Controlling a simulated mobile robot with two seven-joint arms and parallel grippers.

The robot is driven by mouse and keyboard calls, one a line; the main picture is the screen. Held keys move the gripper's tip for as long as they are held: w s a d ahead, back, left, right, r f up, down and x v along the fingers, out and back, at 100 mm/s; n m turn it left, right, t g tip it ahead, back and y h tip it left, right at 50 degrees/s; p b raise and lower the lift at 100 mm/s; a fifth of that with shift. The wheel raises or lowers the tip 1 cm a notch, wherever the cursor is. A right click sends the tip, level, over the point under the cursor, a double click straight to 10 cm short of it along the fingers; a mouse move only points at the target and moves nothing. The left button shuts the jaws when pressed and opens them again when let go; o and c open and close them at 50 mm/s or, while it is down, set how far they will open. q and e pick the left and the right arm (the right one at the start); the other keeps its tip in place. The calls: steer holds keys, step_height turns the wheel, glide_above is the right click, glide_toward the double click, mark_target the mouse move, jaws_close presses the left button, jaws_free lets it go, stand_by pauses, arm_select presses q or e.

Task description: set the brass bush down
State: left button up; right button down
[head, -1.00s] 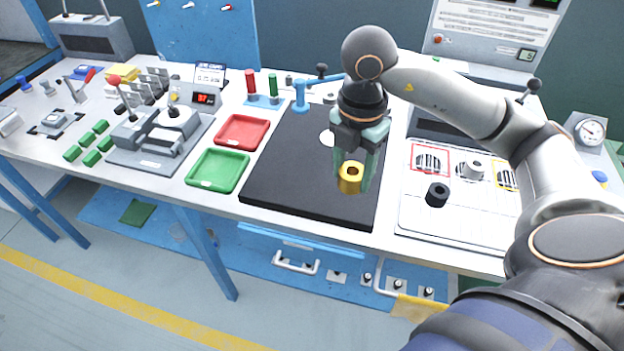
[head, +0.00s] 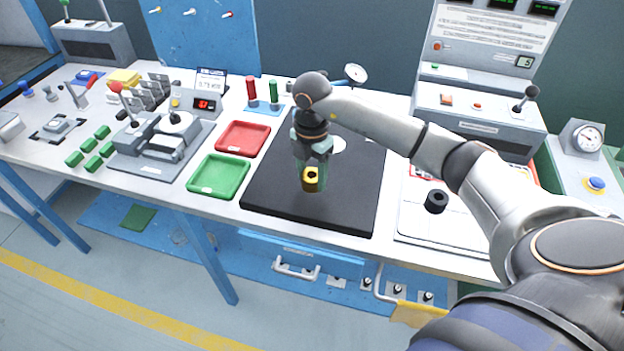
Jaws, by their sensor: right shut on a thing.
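The brass bush (head: 311,180) is a short golden cylinder with a dark hole in its top. My right gripper (head: 312,172) is shut on it, with its green-tinted fingers on either side. They are over the left-middle part of the black mat (head: 350,205). I cannot tell whether the bush touches the mat or hangs just above it. My left gripper is not in view.
A green tray (head: 240,186) and a red tray (head: 265,130) lie left of the mat.

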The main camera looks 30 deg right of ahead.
steer(key=shift+f, duration=0.9)
steer(key=shift+f, duration=0.1)
steer(key=shift+c, duration=1.2)
jaws_free()
steer(key=shift+s+f, duration=0.1)
step_height(320, 180, up, 12)
steer(key=shift+r, duration=0.2)
